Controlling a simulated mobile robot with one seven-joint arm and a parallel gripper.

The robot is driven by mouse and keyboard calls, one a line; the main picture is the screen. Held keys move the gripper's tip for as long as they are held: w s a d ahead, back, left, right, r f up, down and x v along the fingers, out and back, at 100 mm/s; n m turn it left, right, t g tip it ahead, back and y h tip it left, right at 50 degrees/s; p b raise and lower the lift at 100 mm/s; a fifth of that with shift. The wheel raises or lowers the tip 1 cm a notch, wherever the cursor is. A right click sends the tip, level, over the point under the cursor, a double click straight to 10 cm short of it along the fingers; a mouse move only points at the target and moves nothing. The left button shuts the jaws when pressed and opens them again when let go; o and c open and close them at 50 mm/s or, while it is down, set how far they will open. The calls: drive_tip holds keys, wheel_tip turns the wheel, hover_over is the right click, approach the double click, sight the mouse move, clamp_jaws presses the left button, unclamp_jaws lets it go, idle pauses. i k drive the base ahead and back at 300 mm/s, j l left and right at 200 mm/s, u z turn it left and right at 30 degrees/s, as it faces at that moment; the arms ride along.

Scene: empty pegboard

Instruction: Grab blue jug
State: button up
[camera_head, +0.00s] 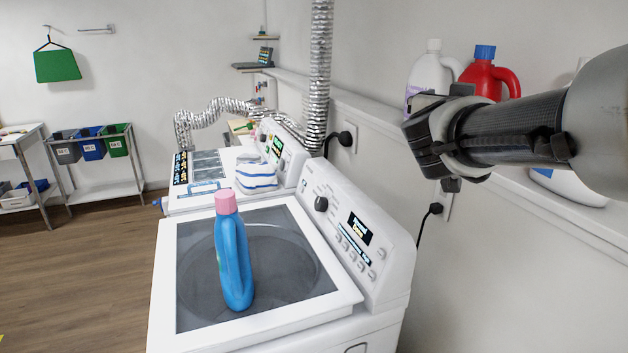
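The blue jug (233,262) with a pink cap stands upright on the dark glass lid of the front washing machine (340,305). My gripper (418,143) is raised at the right, above and to the right of the washer's control panel, well apart from the jug. It looks dark and is seen from the side. Its fingertips are not clear, so I cannot tell whether it is open. No object shows in it.
A white jug (432,72) and a red jug (487,75) stand on the wall ledge (375,120) behind my arm. A second machine with folded towels (256,176) stands farther back. A silver duct (319,75) rises behind the machines. The floor at left is clear.

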sight(230, 237)
drive_tip(key=u, duration=1)
drive_tip(key=i+j+z, duration=0.4)
drive_tip(key=j, duration=0.25)
drive_tip(key=i+j+z, duration=0.2)
drive_tip(key=j, duration=0.15)
drive_tip(key=k, duration=0.1)
